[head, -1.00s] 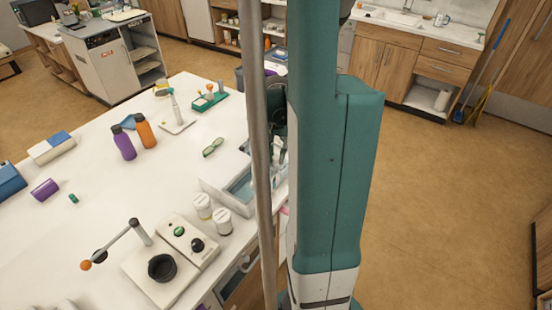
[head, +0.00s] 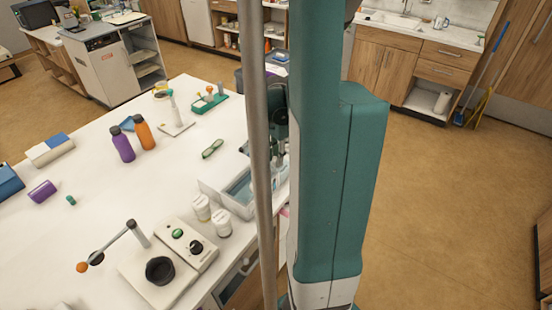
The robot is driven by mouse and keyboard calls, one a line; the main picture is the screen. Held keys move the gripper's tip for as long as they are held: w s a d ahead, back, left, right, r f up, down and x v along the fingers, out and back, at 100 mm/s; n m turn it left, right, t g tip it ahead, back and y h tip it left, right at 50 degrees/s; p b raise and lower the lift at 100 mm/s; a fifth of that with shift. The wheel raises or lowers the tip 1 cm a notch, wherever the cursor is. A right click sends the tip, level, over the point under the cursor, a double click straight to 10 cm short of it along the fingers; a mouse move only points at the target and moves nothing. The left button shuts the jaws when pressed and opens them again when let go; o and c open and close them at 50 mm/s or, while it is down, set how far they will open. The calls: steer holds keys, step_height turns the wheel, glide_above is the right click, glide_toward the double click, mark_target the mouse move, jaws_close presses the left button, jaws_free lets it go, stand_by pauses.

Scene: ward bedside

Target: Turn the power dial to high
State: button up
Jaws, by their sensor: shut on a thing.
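A white device (head: 133,283) stands at the front of the white table, in the lower left of the head view. Its raised panel carries a black dial (head: 196,247) and a green button (head: 178,233). A round black cup-like part (head: 160,270) sits on its base. The dial's marks are too small to read. My gripper (head: 281,150) is mostly hidden behind a grey pole and my teal arm, near the blue-lined tray, well to the upper right of the dial. Its fingertips and anything between them cannot be made out. Nothing touches the dial.
Two white lidded jars (head: 221,223) stand right beside the device. A tray (head: 213,196) lies behind them. A lever with an orange ball (head: 82,267) reaches left from the device. Purple (head: 123,146) and orange (head: 144,133) bottles stand farther back.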

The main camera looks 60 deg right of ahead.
steer(key=o, duration=0.6)
steer(key=shift+r, duration=0.15)
step_height(320, 180, up, 12)
stand_by(0.9)
stand_by(0.7)
